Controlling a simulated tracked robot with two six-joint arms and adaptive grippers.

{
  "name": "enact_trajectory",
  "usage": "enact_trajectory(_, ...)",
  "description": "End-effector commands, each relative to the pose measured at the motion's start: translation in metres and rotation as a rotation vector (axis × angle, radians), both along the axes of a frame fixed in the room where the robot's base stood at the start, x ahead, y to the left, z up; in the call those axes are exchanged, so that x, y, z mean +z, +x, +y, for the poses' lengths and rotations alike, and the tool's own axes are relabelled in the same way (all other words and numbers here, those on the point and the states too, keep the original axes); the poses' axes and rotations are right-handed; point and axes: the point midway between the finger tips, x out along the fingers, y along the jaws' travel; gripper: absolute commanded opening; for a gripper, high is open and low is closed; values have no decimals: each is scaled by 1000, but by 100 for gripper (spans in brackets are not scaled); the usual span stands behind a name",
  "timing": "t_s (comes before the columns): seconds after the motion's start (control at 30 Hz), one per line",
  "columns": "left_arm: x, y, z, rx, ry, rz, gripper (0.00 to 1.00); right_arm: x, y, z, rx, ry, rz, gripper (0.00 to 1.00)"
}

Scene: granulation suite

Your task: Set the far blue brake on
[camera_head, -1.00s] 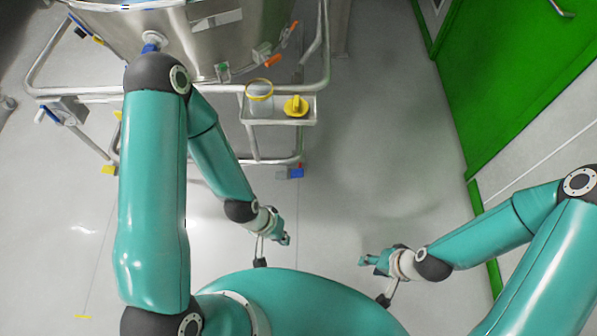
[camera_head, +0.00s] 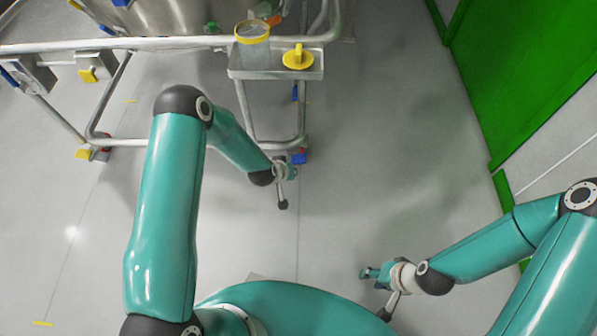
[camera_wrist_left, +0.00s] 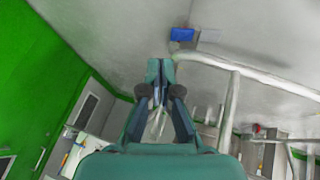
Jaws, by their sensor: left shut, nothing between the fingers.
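Two blue brakes show at the right end of the cart frame in the head view. The nearer blue brake (camera_head: 299,156) is at the low corner, beside a red part. The farther blue brake (camera_head: 295,92) shows as a small piece behind the frame, below the shelf. My left gripper (camera_head: 293,172) is shut and empty, just below the nearer brake in the picture; I cannot tell whether they touch. In the left wrist view its fingers (camera_wrist_left: 160,72) are together, and a blue pedal (camera_wrist_left: 182,34) lies beyond them. My right gripper (camera_head: 368,273) is away over open floor.
The cart's steel frame (camera_head: 150,43) carries a small shelf (camera_head: 275,74) with a clear jar (camera_head: 254,52) and a yellow knobbed lid (camera_head: 298,58). Yellow pedals (camera_head: 84,154) show at left. A green wall (camera_head: 530,70) stands at right. The floor between is clear.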

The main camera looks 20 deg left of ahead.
Motion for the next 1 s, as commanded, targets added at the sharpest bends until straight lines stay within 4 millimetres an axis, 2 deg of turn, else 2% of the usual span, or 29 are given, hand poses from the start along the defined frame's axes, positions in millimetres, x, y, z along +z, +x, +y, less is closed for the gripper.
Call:
enact_trajectory(0.03, -40, 19, 7, 20, 12, -39, 0, -41, 0, 0, 0, 0, 0, 40)
enact_trajectory(0.2, -84, 71, 29, 76, 47, -152, 0, -93, 0, 0, 0, 0, 0, 40)
enact_trajectory(0.3, -98, 91, 39, 100, 61, -199, 0, -112, 0, 0, 0, 0, 0, 40)
enact_trajectory(0.43, -106, 107, 47, 118, 73, -236, 0, -125, 0, 0, 0, 0, 0, 40)
enact_trajectory(0.67, -115, 121, 49, 125, 79, -249, 0, -132, 0, 0, 0, 0, -1, 40)
enact_trajectory(1.0, -155, 161, 48, 125, 77, -249, 0, -160, 0, 0, 0, 0, 0, 40)
